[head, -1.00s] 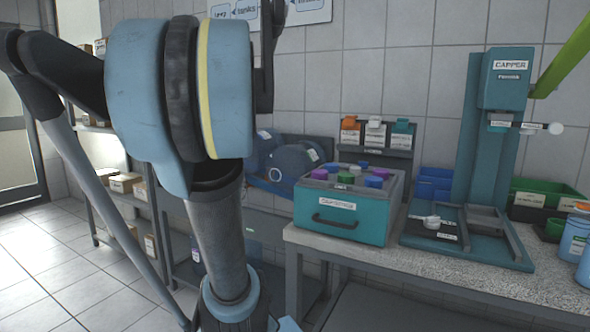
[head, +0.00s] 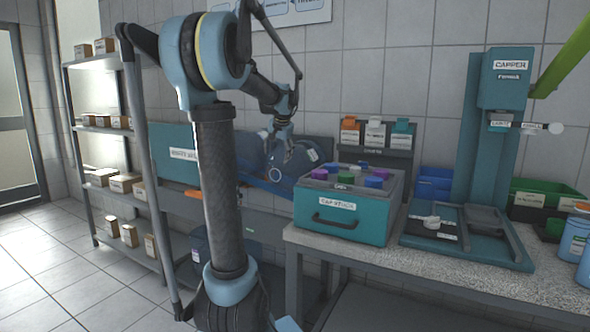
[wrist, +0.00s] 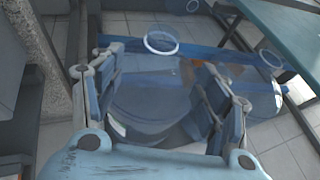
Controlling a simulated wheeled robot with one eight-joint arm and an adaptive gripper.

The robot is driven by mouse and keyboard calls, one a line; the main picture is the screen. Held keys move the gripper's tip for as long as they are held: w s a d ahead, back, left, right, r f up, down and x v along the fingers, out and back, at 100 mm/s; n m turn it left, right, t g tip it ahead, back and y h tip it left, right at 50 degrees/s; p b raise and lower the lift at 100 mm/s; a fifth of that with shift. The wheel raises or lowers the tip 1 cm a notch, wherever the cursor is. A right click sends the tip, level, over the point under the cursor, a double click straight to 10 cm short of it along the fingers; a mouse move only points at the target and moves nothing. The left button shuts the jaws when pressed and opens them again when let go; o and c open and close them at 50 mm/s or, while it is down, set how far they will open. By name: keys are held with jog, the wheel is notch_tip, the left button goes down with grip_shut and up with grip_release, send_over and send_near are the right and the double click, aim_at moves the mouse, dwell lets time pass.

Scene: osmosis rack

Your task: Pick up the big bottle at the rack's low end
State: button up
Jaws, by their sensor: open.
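In the wrist view a big translucent blue bottle (wrist: 150,105) lies below and between my fingers, with a pale ring (wrist: 161,43) at its far side. My gripper (wrist: 160,75) is open, its two jointed fingers spread to either side of the bottle; I cannot tell whether they touch it. In the head view my gripper (head: 280,142) hangs point down at the blue bottles on the rack, partly in front of them. The bottle to its right (head: 295,160) shows a rounded body. The rack's blue rail (head: 272,186) runs beneath.
A teal crate (head: 345,222) with coloured caps stands on the speckled worktop (head: 440,268), close right of the rack. The teal capper (head: 503,80) stands farther right. Shelves with cartons (head: 125,183) are at left. In the wrist view, a second ring (wrist: 271,58) shows at right.

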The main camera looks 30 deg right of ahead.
aim_at(274, 175)
jog(key=x, duration=0.8)
jog(key=shift+w+f, duration=0.15)
jog(key=shift+f, duration=0.15)
jog(key=shift+a+x, duration=0.15)
jog(key=shift+x, duration=1.2)
jog(key=shift+a+x, duration=0.15)
jog(key=shift+x, duration=1.15)
jog(key=shift+w, duration=0.1)
jog(key=shift+c, duration=0.5)
jog(key=c, duration=1.4)
